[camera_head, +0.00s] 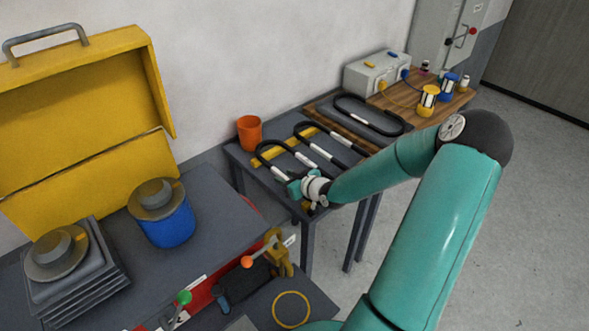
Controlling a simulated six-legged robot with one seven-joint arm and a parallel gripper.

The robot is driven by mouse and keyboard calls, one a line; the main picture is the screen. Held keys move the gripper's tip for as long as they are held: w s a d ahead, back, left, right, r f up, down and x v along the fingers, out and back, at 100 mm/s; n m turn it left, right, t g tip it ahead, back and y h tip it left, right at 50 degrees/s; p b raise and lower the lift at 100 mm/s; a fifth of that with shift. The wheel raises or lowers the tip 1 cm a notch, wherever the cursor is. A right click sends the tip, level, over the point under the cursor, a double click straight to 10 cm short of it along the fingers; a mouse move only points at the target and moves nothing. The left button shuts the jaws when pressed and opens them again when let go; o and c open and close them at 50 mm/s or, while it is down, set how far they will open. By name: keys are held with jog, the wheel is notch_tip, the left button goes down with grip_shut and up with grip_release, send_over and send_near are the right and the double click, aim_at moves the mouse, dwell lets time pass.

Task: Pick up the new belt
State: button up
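Several dark looped pieces with white sections lie on the grey side table (238,152). One is the left loop (262,150), and another is the middle loop (345,141). A closed dark oval loop (372,121) lies farther back at the wooden board. I cannot tell which of these is the new belt. A thin yellow ring (291,309) lies on a dark surface at the bottom. My gripper (302,194) is at the front edge of the side table, close to the near ends of the left loop. Its fingers are too small to read, and no held thing shows clearly.
An orange cup (249,132) stands at the table's back left. A grey box (377,74) and yellow and blue spools (427,99) stand at the far end. An open yellow case (80,110), a blue drum (166,222) and an orange-knobbed lever (248,262) are nearer. Floor at right is clear.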

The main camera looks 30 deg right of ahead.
grip_shut()
jog(key=shift+r, duration=0.15)
jog(key=shift+r, duration=0.6)
jog(key=s+d+r, duration=0.4)
jog(key=d+r, duration=0.7)
jog(key=d, duration=0.2)
jog(key=shift+s+d+r, duration=0.2)
jog(key=shift+r, duration=0.05)
